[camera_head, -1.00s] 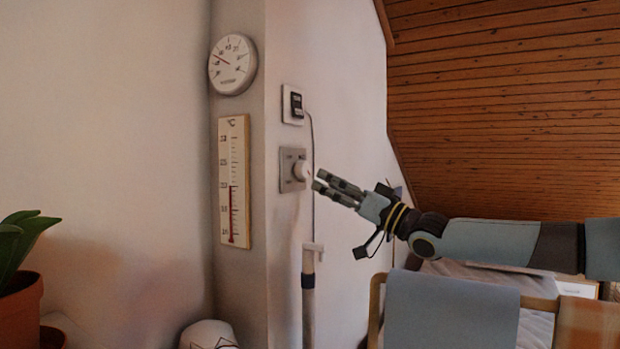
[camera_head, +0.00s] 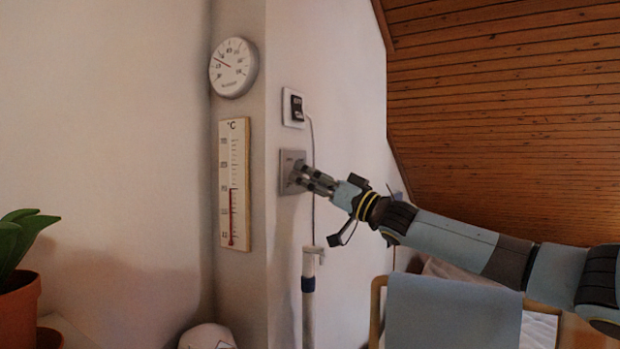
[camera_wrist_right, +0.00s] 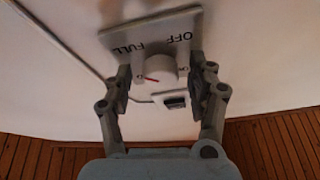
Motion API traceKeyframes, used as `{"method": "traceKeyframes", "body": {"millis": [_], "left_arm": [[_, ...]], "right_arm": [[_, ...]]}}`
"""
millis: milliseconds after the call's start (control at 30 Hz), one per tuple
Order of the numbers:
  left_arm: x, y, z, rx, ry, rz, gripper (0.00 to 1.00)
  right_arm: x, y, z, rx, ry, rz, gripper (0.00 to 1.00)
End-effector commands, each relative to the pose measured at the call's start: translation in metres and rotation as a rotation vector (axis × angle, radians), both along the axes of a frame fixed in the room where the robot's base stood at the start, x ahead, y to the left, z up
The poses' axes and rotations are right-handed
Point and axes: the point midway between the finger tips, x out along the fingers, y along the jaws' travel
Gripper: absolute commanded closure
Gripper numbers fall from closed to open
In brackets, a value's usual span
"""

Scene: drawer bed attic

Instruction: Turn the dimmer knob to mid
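The dimmer is a grey wall plate (camera_head: 288,160) with a round white knob, mostly hidden by my fingers in the head view. In the right wrist view the knob (camera_wrist_right: 158,70) has a red pointer line directed to the left of the picture. The plate (camera_wrist_right: 122,40) there reads FULL on the left and OFF on the right, upside down. My right gripper (camera_head: 304,176) is at the plate. In the right wrist view its fingers (camera_wrist_right: 159,75) stand open on either side of the knob, with a gap visible. My left gripper is out of view.
A switch with a cable (camera_head: 294,107) sits above the dimmer. A thermometer (camera_head: 234,185) and a round dial (camera_head: 233,67) hang to the left. A pole (camera_head: 309,295) stands below my gripper. A cloth-draped rail (camera_head: 450,312) is beneath my arm.

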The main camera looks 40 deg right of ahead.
Motion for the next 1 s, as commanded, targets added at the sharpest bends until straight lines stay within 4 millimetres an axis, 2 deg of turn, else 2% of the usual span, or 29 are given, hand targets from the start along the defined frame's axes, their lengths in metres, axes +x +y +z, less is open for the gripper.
{"method": "traceKeyframes", "body": {"millis": [33,300,400,733,1000], "left_arm": [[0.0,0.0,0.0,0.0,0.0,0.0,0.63],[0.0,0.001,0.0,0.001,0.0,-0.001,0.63],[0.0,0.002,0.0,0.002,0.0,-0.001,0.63],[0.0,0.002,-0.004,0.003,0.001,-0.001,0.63],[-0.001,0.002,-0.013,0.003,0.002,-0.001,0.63]], "right_arm": [[0.0,0.0,0.0,0.0,0.0,0.0,0.51],[0.0,0.0,0.0,0.0,0.0,0.0,0.86],[0.0,0.0,0.0,0.0,0.0,0.0,0.95],[0.0,-0.001,-0.001,-0.057,-0.017,-0.001,0.95],[0.001,-0.003,-0.001,-0.236,-0.069,-0.001,0.95]]}}
